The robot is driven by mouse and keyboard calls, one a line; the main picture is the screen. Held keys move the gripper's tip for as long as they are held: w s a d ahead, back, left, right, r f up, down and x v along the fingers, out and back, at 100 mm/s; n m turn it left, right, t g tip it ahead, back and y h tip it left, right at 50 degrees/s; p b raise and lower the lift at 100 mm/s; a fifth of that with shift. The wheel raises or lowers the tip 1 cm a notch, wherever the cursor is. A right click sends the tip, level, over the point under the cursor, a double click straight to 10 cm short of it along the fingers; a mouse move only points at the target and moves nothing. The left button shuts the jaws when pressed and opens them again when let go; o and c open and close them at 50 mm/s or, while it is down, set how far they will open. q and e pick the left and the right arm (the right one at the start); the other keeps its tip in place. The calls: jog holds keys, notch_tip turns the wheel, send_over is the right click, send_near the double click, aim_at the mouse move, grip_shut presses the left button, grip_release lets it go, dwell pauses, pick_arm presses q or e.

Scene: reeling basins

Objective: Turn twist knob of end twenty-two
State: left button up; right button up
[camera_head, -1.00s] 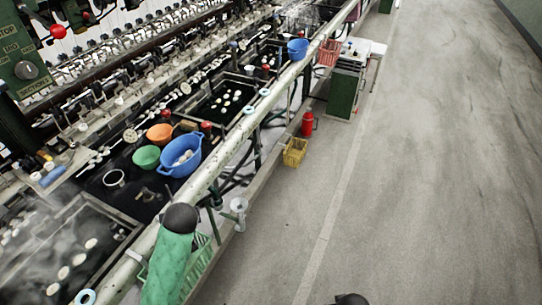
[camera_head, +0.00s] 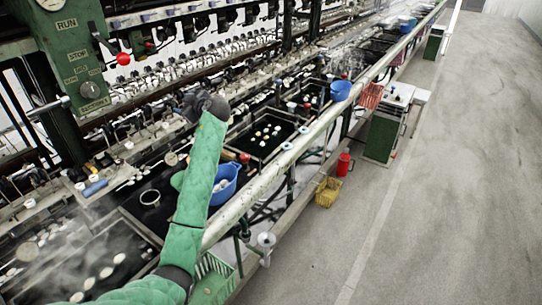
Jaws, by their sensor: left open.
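My left arm, in a green sleeve, reaches up from the bottom left over the basins. Its dark left gripper (camera_head: 206,104) is open in front of the machine's row of reeling ends (camera_head: 160,110). Its fingers are small and dark, and no object shows between them. I cannot tell which end is twenty-two, nor make out its twist knob. My right gripper is out of view.
Wet basins with white cocoons (camera_head: 268,132) lie below the reeling ends. A blue basin (camera_head: 226,180) is partly behind my sleeve. A long pale rail (camera_head: 262,180) runs along the front. A yellow basket (camera_head: 328,192) and red flask (camera_head: 344,164) stand by the open aisle floor.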

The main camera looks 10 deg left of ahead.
aim_at(154, 49)
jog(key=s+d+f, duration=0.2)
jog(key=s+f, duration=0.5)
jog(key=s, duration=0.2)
pick_arm(q)
jog(key=w+a+r+n+y+p, duration=0.1)
jog(key=w+a+r, duration=0.1)
jog(key=r, duration=0.3)
jog(key=w+a+r+n+y+p, duration=0.1)
jog(key=w+a+r+n, duration=0.1)
jog(key=a+r, duration=0.2)
jog(key=w+a+r+n+g+y+p, duration=0.1)
jog(key=w+a+r+n, duration=0.1)
jog(key=r, duration=0.5)
jog(key=shift+w+a+r, duration=0.35)
jog(key=shift+w+a, duration=0.25)
jog(key=shift+a, duration=0.05)
jog(key=shift+w+a+p, duration=0.15)
jog(key=shift+a+p, duration=0.2)
jog(key=shift+p, duration=0.2)
jog(key=shift+w+a+p, duration=0.2)
jog(key=shift+a+p, duration=0.1)
jog(key=shift+a, duration=0.1)
jog(key=shift+w+a+f, duration=0.25)
jog(key=shift+a, duration=0.35)
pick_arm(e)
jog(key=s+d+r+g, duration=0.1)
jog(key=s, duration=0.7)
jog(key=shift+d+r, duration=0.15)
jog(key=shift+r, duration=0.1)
